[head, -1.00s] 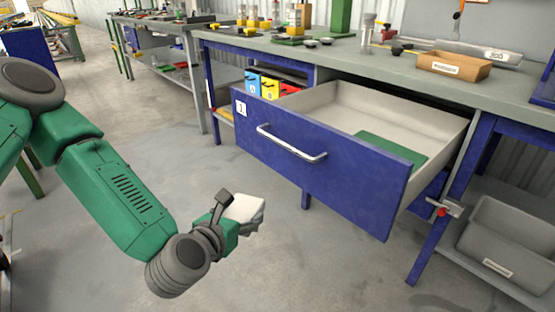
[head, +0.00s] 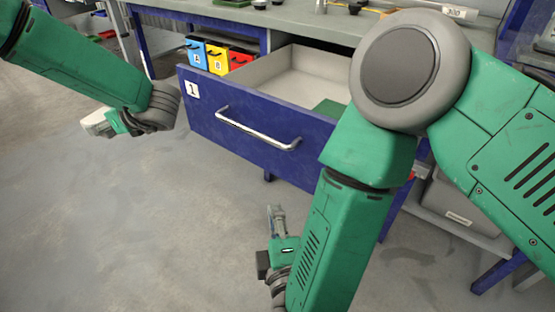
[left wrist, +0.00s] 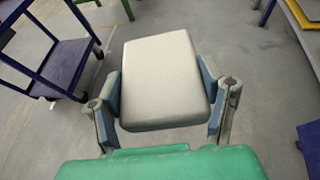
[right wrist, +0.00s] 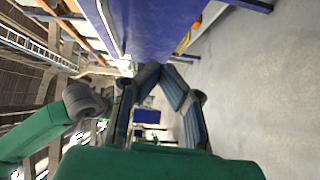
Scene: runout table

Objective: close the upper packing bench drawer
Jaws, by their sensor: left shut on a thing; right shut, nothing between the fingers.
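The upper drawer (head: 235,145) of the packing bench stands pulled out, its blue front marked 1 and its metal handle (head: 257,128) facing me. Its pale inside shows behind the front, with a green piece (head: 330,107) lying in it. My left gripper (head: 97,122) is left of the drawer, shut on a white block (left wrist: 163,80), which fills the space between its fingers in the left wrist view. My right gripper (head: 276,218) is below and in front of the drawer, shut and empty, apart from the handle. The blue surface (right wrist: 165,25) looms above its fingers in the right wrist view. My right arm hides the drawer's right end.
Blue, yellow and red bins (head: 215,58) stand on a shelf behind the drawer's left end. A grey bin (head: 455,205) is on the low shelf at right. The bench top (head: 300,22) carries small items. The floor before the drawer is clear.

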